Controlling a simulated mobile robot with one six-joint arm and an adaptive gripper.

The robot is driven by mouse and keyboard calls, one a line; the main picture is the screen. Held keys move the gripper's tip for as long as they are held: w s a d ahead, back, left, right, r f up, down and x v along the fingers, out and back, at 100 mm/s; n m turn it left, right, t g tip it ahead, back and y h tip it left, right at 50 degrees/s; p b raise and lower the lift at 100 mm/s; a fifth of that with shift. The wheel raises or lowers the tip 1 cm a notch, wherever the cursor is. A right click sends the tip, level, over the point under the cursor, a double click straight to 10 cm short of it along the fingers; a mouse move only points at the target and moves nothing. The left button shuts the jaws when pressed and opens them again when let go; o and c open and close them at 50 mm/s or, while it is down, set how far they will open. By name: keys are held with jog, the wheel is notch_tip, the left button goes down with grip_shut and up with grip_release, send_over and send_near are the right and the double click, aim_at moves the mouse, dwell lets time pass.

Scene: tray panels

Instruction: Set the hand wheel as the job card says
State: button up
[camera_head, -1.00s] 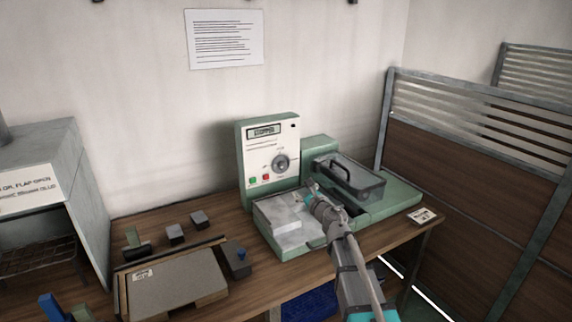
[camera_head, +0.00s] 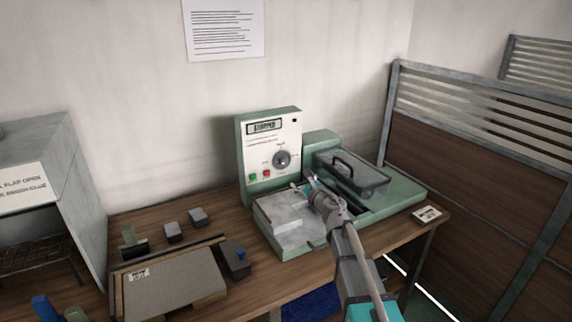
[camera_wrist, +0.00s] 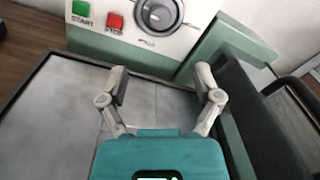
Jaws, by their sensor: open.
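The round grey dial, which looks like the hand wheel (camera_head: 281,159), is on the white front panel of the green machine (camera_head: 245,160). In the wrist view the wheel (camera_wrist: 158,14) is cut off by the top edge, and its marks are too small to read. My gripper (camera_head: 306,186) is open and empty, in front of and below the wheel, over the machine's pale bed. In the wrist view its two fingers (camera_wrist: 161,78) stand wide apart, with the wheel beyond them. A small card (camera_head: 427,214), possibly the job card, lies at the table's right end, its text unreadable.
A green START button (camera_wrist: 81,8) and a red STOP button (camera_wrist: 115,22) sit left of the wheel. A grey board (camera_head: 175,287) and small blocks (camera_head: 197,217) lie on the left of the table.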

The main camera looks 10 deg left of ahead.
aim_at(285, 163)
jog(key=x, duration=1.3)
grip_shut()
